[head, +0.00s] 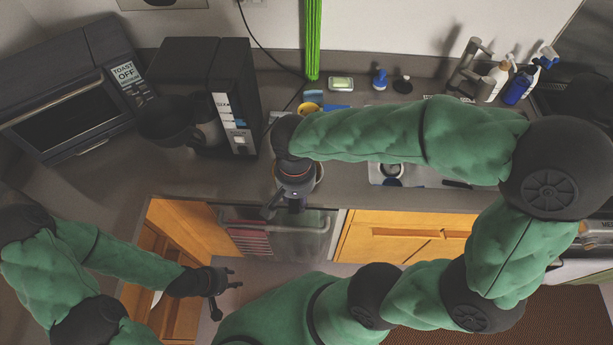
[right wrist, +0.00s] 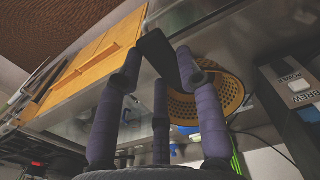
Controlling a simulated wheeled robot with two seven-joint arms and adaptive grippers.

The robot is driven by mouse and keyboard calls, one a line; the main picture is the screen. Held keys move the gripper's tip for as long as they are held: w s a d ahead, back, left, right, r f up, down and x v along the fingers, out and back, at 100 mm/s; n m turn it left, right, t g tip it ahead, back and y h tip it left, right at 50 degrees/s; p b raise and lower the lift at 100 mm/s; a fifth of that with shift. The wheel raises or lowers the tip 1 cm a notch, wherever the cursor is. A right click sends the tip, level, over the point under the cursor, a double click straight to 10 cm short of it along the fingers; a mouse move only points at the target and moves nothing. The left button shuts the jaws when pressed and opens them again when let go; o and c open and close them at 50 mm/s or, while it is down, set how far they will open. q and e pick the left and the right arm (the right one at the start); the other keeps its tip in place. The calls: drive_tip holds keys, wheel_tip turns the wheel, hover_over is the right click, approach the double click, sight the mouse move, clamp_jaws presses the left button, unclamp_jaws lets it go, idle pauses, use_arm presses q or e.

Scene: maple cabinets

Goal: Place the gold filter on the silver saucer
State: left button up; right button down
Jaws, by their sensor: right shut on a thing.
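The gold filter (right wrist: 228,95) is a round, perforated bowl with a dark handle (right wrist: 158,52), seen in the right wrist view. My right gripper (right wrist: 150,85) is shut on the handle, with the bowl beside its fingers. In the head view my right gripper (head: 292,203) is near the counter's front edge, right of the coffee machine. A pale rim (head: 320,172) shows partly behind it; I cannot tell what it belongs to. I cannot make out the silver saucer. My left gripper (head: 232,287) is low at the left, with its fingers spread and empty.
The coffee machine (head: 238,120) stands left of my right gripper, with a toaster oven (head: 62,105) further left. A yellow item (head: 308,108) lies behind my right arm. The sink (head: 422,178) is to the right. Bottles (head: 515,88) stand at the back right.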

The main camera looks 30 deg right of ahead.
drive_tip(key=w+d+f, duration=0.2)
drive_tip(key=w+d, duration=0.2)
drive_tip(key=shift+f, duration=0.4)
drive_tip(key=w+d+f, duration=0.2)
drive_tip(key=f, duration=0.1)
drive_tip(key=w+f+b, duration=0.1)
drive_tip(key=shift+d+f, duration=0.35)
drive_tip(key=shift+d, duration=0.05)
drive_tip(key=shift+w+d+f, duration=0.2)
drive_tip(key=shift+d+f, duration=0.05)
drive_tip(key=shift+f, duration=0.2)
wheel_tip(320, 180, down, 3)
drive_tip(key=shift+w+f+b, duration=0.1)
drive_tip(key=shift+b, duration=0.3)
drive_tip(key=shift+f, duration=0.1)
drive_tip(key=c, duration=0.8)
unclamp_jaws()
